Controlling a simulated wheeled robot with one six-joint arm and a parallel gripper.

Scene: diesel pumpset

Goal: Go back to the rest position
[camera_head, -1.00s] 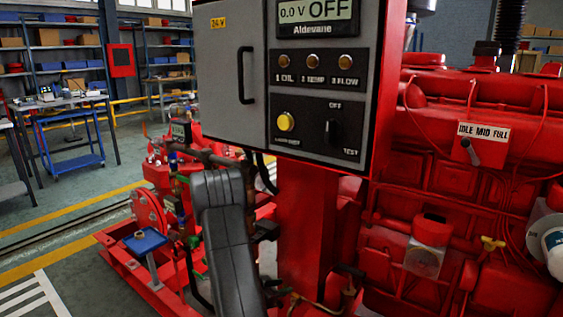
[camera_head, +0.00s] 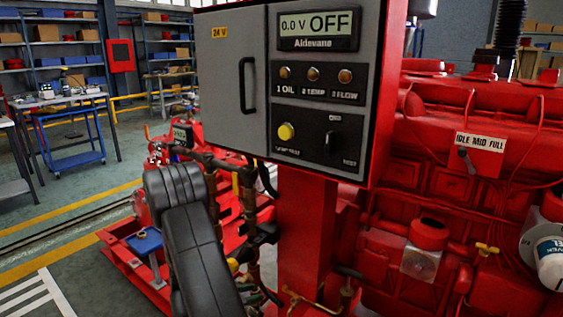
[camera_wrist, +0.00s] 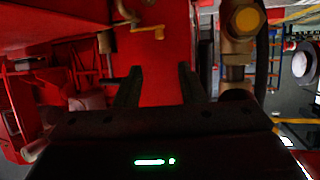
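My gripper (camera_wrist: 160,75) shows in the wrist view with its two dark fingers apart and nothing between them. Behind the fingers is a red surface (camera_wrist: 158,57), with a yellow lever (camera_wrist: 148,33) at its upper left. A brass-coloured pipe fitting (camera_wrist: 240,25) is right of the fingers. In the head view my black arm is at the lower left of centre, in front of the red pumpset; my gripper cannot be made out there. The grey control panel (camera_head: 225,100) has a display (camera_head: 313,28) reading 0.0 V OFF, a yellow button (camera_head: 286,132) and a dark knob (camera_head: 330,143).
The red engine (camera_head: 450,150) fills the right, with a throttle plate (camera_head: 480,143) marked IDLE MID FULL and a white filter (camera_head: 550,260). Pipes and a red post (camera_head: 305,235) stand close to my arm. A workbench (camera_head: 65,100) and open floor lie at left.

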